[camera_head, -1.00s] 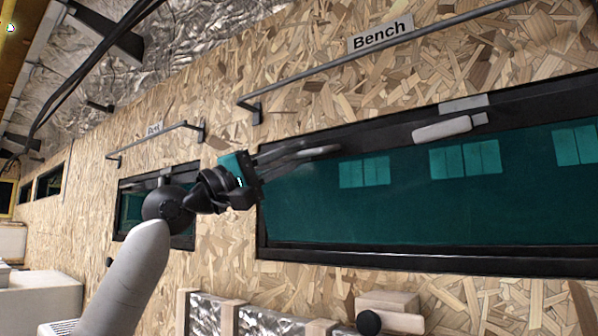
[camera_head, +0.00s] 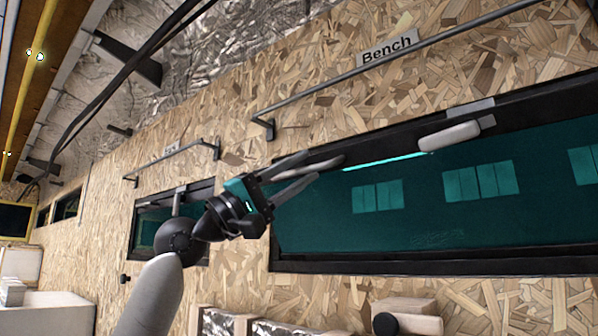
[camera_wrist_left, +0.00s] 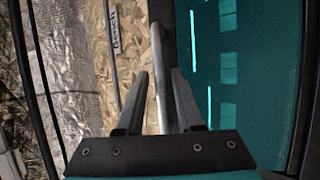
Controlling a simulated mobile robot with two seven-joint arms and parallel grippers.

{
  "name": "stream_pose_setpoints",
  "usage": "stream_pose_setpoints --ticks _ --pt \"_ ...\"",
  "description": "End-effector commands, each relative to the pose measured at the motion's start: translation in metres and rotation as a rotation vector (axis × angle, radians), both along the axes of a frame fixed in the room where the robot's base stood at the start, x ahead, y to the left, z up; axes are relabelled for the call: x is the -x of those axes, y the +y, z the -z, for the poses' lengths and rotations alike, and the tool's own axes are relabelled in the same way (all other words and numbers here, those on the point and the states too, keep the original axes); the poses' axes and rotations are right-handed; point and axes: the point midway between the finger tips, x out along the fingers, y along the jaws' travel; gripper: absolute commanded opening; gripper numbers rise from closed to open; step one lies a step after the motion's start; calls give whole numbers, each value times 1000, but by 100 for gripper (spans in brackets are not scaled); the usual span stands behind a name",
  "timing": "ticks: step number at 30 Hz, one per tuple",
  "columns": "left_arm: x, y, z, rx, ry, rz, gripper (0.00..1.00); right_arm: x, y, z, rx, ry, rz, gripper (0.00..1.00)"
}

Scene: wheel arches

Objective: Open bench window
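The bench window (camera_head: 400,225) is a wide teal pane in a black frame, below the "Bench" sign (camera_head: 390,49). A light grey handle (camera_head: 328,164) is at its upper left and another handle (camera_head: 450,135) is further right along the top. My left gripper (camera_head: 312,164) is at the left handle with its fingers spread. In the left wrist view, the handle (camera_wrist_left: 158,45) runs up between the two fingers of the left gripper (camera_wrist_left: 160,78), with visible space around it. Whether a finger touches it, I cannot tell. My right gripper is out of view.
A dark rail (camera_head: 400,50) runs along the wall above the window. A smaller window (camera_head: 155,225) with its own rail is to the left. A wooden block with a black knob (camera_head: 400,318) sticks out below.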

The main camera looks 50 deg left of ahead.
Motion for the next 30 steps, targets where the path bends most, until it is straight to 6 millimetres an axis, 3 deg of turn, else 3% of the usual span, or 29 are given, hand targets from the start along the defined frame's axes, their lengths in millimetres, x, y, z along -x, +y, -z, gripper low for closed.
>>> stream_pose_setpoints --ticks 14,30 --pt "6 3 8 -1 2 -2 45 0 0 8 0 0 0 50" --pt "73 29 60 1 -1 -1 45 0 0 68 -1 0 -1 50"
